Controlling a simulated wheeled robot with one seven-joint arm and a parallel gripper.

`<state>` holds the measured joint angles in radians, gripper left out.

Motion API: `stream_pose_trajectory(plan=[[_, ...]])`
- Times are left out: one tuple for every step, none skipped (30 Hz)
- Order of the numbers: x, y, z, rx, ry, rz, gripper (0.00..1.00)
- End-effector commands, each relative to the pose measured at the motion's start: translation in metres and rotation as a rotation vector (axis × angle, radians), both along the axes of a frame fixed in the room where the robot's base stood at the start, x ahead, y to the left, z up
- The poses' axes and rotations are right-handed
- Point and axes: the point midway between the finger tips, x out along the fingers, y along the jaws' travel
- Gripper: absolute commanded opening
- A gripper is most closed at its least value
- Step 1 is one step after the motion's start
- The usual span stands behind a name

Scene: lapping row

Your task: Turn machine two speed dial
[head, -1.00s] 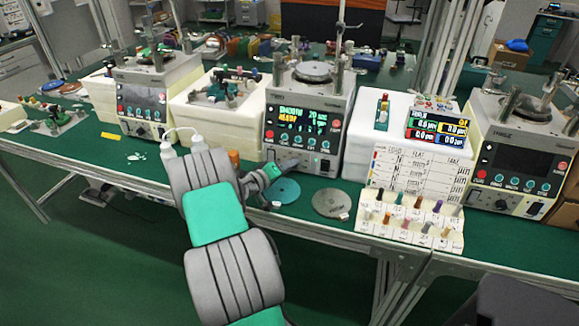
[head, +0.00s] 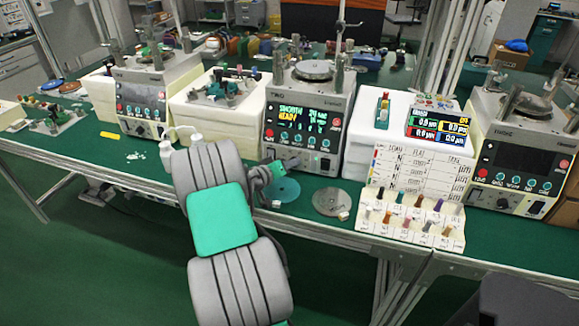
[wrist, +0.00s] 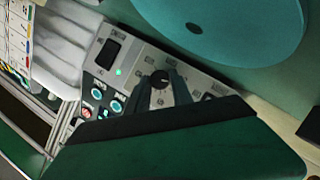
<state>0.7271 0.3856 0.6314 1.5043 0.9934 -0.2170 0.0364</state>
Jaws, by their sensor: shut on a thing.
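The middle machine (head: 305,112) on the bench has a lit display (head: 300,115) and a lower control strip. In the wrist view its panel (wrist: 128,62) shows a rocker switch (wrist: 101,52), a green light (wrist: 118,72) and a small round dark dial (wrist: 160,76) with marks around it. My gripper (wrist: 162,89) has its two dark fingers shut on this dial, one on each side. In the head view my gripper (head: 284,165) is at the machine's lower front, and the dial is hard to make out there.
A teal disc (head: 285,191) and a grey disc (head: 331,202) lie on the bench in front. A rack of coloured pegs (head: 410,220) stands to the right. White bottles (head: 167,152) stand left, beside my arm. Similar machines flank on both sides.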

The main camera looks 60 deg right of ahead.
Motion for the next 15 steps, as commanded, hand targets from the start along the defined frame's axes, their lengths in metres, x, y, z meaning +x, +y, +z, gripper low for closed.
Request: stream_pose_trajectory(plan=[[-0.0018,-0.0004,-0.0003,0.005,-0.042,-0.003,0.0],[-0.0022,-0.0003,-0.0001,0.009,-0.07,-0.003,0.0],[-0.0025,-0.0004,0.0,0.015,-0.107,-0.003,0.0],[-0.0027,-0.0006,-0.0001,0.019,-0.137,-0.003,0.0],[-0.0032,-0.0007,0.0003,0.023,-0.164,-0.003,0.0],[-0.0034,-0.0005,-0.0001,0.029,-0.202,-0.004,0.0],[-0.0034,-0.0006,0.0,0.035,-0.23,-0.002,0.0],[-0.0041,-0.0007,0.0001,0.038,-0.258,-0.003,0.0],[-0.0045,-0.0006,-0.0004,0.044,-0.294,-0.003,0.0],[-0.0042,-0.0007,0.0,0.049,-0.325,-0.003,0.0],[-0.0048,-0.0008,-0.0003,0.053,-0.352,-0.003,0.0],[-0.0055,-0.0009,-0.0003,0.059,-0.389,-0.004,0.0],[-0.0055,-0.0008,-0.0006,0.064,-0.417,-0.003,0.0],[-0.0056,-0.001,-0.0003,0.068,-0.446,-0.003,0.0],[-0.0063,-0.001,-0.0008,0.074,-0.483,-0.004,0.0]])
